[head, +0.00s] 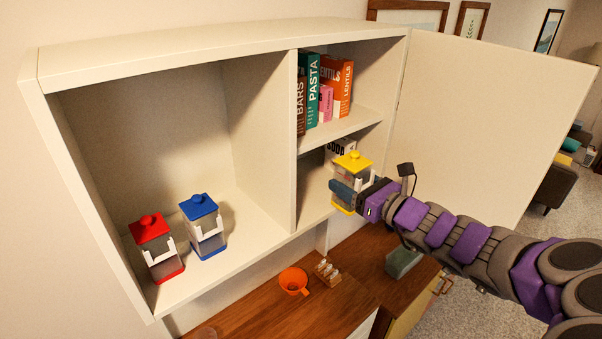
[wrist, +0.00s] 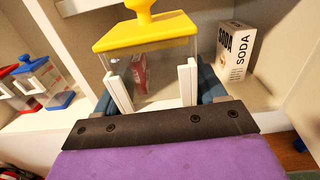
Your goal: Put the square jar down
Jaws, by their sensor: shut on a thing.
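A square jar (head: 353,168) with a yellow lid and clear walls is in my gripper (head: 350,190), in front of the lower right compartment of the hutch. In the wrist view the jar (wrist: 150,65) is upright between my fingers (wrist: 152,95), with white strips on its near side. Its base is hidden behind my gripper there. Two similar jars stand on the left compartment's floor: a red-lidded jar (head: 157,248) and a blue-lidded jar (head: 204,228). I cannot tell whether the yellow-lidded jar touches the shelf.
The white hutch (head: 200,60) has an open door (head: 490,110) at right. A soda box (wrist: 236,50) stands in the lower right compartment. Boxes including pasta (head: 312,90) fill the shelf above. An orange cup (head: 293,281) and a small rack (head: 327,271) sit on the counter below.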

